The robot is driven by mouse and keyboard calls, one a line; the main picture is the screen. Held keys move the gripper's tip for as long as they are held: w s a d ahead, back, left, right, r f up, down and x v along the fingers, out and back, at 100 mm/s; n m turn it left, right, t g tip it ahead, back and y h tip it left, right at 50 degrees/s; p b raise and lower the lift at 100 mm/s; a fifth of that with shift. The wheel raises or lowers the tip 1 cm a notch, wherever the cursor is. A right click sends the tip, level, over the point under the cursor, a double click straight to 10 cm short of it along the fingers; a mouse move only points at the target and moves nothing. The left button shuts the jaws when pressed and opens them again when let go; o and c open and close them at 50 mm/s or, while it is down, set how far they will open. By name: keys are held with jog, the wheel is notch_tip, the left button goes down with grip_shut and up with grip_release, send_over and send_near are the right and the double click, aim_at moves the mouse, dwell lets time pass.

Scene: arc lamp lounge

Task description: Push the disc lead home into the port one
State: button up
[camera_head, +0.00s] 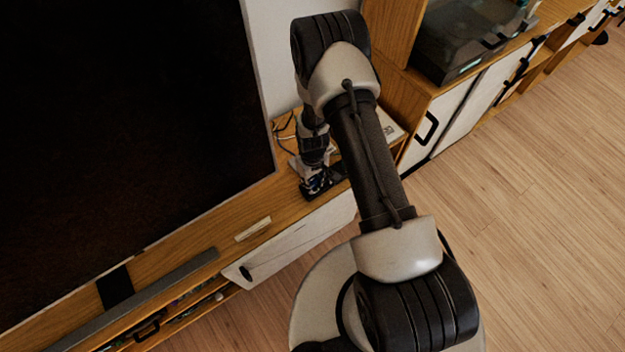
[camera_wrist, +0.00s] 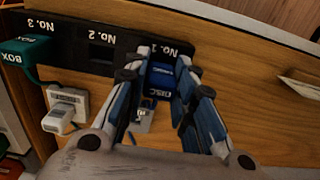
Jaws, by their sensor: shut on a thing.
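The disc lead's blue plug, marked DISC (camera_wrist: 162,80), sits between the fingers of my gripper (camera_wrist: 164,68) in the wrist view. My gripper is shut on it. The black port strip (camera_wrist: 75,50) has upside-down labels No. 1, No. 2 and No. 3. The plug is in line with port one (camera_wrist: 160,49), close against the strip. I cannot tell how deep it sits, as the fingers hide its sides. In the head view my gripper (camera_head: 316,186) is low over the wooden cabinet top, and the plug cannot be made out.
A green BOX plug (camera_wrist: 18,58) is at port three. Port two (camera_wrist: 101,40) looks empty. A white plug (camera_wrist: 66,108) lies near the strip. A large dark screen (camera_head: 120,130) stands left of my arm. A pale block (camera_head: 253,229) lies on the cabinet top (camera_head: 215,236).

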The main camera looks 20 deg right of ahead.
aim_at(313, 179)
jog(key=shift+f+b, duration=0.35)
jog(key=shift+f, duration=0.15)
jog(key=o, duration=1.1)
jog(key=shift+c, duration=0.2)
jog(key=shift+r, duration=0.1)
notch_tip(313, 179, up, 12)
